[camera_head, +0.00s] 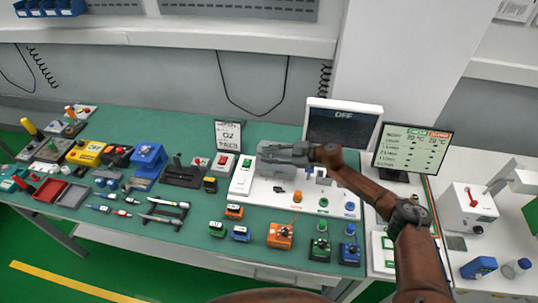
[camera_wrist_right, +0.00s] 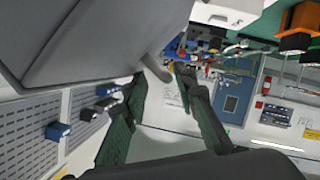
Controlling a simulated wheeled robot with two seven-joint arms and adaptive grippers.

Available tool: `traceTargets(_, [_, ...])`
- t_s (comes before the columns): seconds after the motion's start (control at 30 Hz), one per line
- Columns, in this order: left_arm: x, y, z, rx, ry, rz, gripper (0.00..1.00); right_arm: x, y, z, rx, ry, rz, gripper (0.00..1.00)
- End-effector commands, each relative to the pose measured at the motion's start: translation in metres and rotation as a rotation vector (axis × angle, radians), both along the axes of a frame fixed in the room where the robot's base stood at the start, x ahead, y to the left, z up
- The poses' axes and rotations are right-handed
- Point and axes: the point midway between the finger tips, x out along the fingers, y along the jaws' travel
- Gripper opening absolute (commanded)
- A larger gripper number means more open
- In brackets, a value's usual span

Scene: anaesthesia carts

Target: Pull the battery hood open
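My right gripper (camera_head: 264,151) reaches in from the right over a white panel (camera_head: 241,182) on the green table. A grey box-like part, probably the battery hood (camera_head: 285,171), shows just below it, mostly hidden by the gripper. In the right wrist view a large smooth grey body (camera_wrist_right: 85,40) fills the upper left, with a short rounded grey handle (camera_wrist_right: 152,66) at its edge. The two dark fingers of the right gripper (camera_wrist_right: 164,78) are apart, with the handle's end between or just in front of their tips. I cannot tell whether they touch it. My left gripper is out of view.
A monitor reading OFF (camera_head: 341,127) stands behind the panel, and a second screen (camera_head: 412,149) stands to its right. A small sign (camera_head: 228,135) stands to the left. Orange (camera_head: 280,235), green (camera_head: 320,248) and blue (camera_head: 350,253) devices stand in front. Several devices and tools crowd the table's left.

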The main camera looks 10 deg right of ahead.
Motion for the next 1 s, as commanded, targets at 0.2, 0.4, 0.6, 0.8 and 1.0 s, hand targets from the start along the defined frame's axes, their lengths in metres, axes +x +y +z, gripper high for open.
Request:
traceTargets(0.2, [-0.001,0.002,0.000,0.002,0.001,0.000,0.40,-0.001,0.000,0.001,0.001,-0.001,0.002,0.26])
traceTargets(0.4, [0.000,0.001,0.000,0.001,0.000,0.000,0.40,-0.009,-0.019,0.008,-0.001,-0.002,0.000,0.26])
traceTargets(0.6, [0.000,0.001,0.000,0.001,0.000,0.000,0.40,-0.027,-0.055,0.021,-0.001,0.000,-0.002,0.26])
traceTargets(0.8, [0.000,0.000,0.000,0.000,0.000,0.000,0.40,-0.044,-0.084,0.033,-0.002,0.000,0.001,0.26])
traceTargets(1.0, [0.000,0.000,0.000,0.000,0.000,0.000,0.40,-0.051,-0.099,0.040,0.000,-0.001,0.001,0.26])
